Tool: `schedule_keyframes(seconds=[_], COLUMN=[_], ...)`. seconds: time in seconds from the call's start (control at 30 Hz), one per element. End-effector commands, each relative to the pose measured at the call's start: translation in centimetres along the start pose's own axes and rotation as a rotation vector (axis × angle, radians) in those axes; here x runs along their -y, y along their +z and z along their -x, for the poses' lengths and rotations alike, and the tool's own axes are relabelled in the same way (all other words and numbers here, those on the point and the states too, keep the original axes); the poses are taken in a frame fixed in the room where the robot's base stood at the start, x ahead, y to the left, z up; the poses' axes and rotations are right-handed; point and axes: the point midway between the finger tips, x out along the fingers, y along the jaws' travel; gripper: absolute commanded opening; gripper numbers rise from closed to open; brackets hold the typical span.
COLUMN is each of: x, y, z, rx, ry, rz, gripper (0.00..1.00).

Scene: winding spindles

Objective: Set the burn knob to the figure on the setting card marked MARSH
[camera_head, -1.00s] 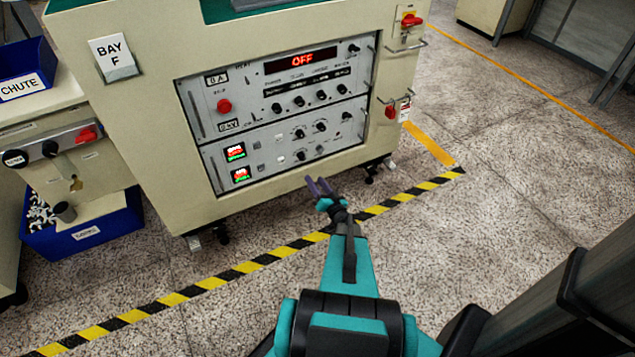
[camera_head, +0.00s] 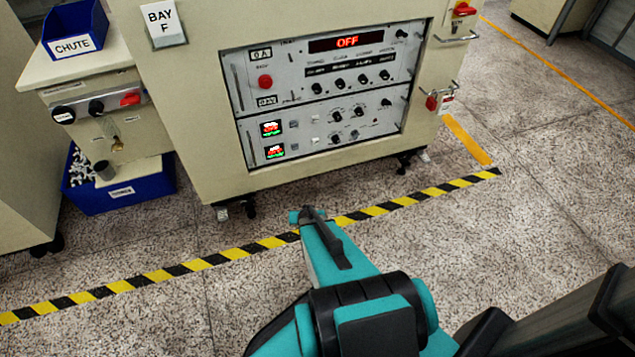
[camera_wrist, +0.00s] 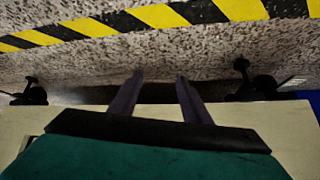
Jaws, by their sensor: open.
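The control panel (camera_head: 290,112) is set in the front of a cream cabinet. Several small black knobs (camera_head: 340,84) run along its upper unit, and more (camera_head: 337,115) sit on the lower unit. Their labels are too small to read, so I cannot tell which is the burn knob. No card reading MARSH is legible. My gripper (camera_wrist: 160,78) is open and empty in the wrist view, its two fingers apart over the speckled floor near the cabinet's base.
A red display (camera_head: 347,41) reads OFF. A red button (camera_head: 265,81), a BAY F card (camera_head: 164,20) and red switches are on the cabinet. A blue CHUTE bin (camera_head: 76,30) stands left. A yellow-black floor stripe (camera_head: 200,264) crosses the clear floor before the cabinet.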

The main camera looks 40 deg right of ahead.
Motion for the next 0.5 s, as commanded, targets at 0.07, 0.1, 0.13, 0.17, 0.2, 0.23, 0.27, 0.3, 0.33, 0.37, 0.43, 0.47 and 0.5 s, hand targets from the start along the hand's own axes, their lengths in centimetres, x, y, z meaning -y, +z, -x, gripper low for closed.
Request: schedule_keyframes(seconds=[0.07,0.1,0.13,0.17,0.2,0.23,0.27,0.3,0.33,0.37,0.43,0.47,0.5], x=[1.6,2.2,2.7,3.1,3.7,4.1,4.5,5.0,5.3,5.7,6.4,6.7,7.1], y=[2.6,3.8,4.8,5.8,7.1,8.1,9.1,10.4,11.3,12.3,14.6,15.5,16.7], z=[1.2,1.8,2.2,2.8,3.5,4.0,4.6,5.5,6.2,6.9,8.6,9.4,10.6], rx=[0.084,0.127,0.159,0.192,0.237,0.27,0.303,0.349,0.383,0.417,0.497,0.532,0.578], ry=[0.013,0.019,0.024,0.028,0.033,0.035,0.037,0.04,0.041,0.042,0.041,0.04,0.038], rz=[0.053,0.078,0.098,0.118,0.146,0.165,0.188,0.216,0.238,0.261,0.313,0.336,0.367], gripper=[0.43,0.43,0.43,0.43,0.43,0.43,0.43,0.43,0.43,0.43,0.43,0.43,0.43])
